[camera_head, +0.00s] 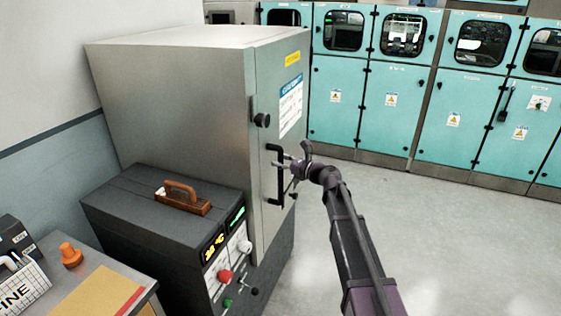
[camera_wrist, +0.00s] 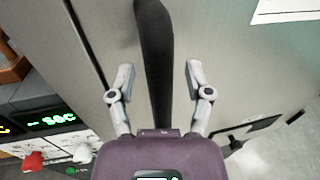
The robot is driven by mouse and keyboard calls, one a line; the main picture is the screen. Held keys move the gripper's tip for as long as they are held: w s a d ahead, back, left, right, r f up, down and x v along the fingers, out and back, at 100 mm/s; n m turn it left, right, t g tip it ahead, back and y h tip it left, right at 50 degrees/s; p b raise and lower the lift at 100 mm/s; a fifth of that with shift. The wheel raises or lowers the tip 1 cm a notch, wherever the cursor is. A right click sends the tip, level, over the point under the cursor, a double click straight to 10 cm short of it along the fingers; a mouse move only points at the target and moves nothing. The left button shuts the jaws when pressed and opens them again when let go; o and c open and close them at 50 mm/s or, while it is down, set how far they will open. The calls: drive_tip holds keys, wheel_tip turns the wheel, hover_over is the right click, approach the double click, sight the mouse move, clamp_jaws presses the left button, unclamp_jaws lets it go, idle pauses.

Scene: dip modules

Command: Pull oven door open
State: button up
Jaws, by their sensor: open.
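The oven (camera_head: 180,95) is a large grey metal cabinet at the left of the head view, and its door (camera_head: 262,90) looks closed. A black bar handle (camera_head: 279,178) stands upright on the door. My gripper (camera_head: 288,167) is at the handle, about mid-height. In the wrist view the handle (camera_wrist: 155,60) runs between the two spread fingers of my gripper (camera_wrist: 160,80), with a gap on each side. The fingers are open and do not appear to grip it. The lower part of the handle is hidden behind the gripper body in the wrist view.
A dark control box (camera_head: 150,220) with displays and knobs, a wooden-handled tool (camera_head: 182,200) on top, stands left of the door. A table (camera_head: 146,302) is at the lower left. Teal cabinets (camera_head: 335,100) line the back. The floor (camera_head: 420,220) at right is clear.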

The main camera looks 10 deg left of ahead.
clamp_jaws()
drive_tip(key=shift+s+d, duration=0.1)
idle(0.4)
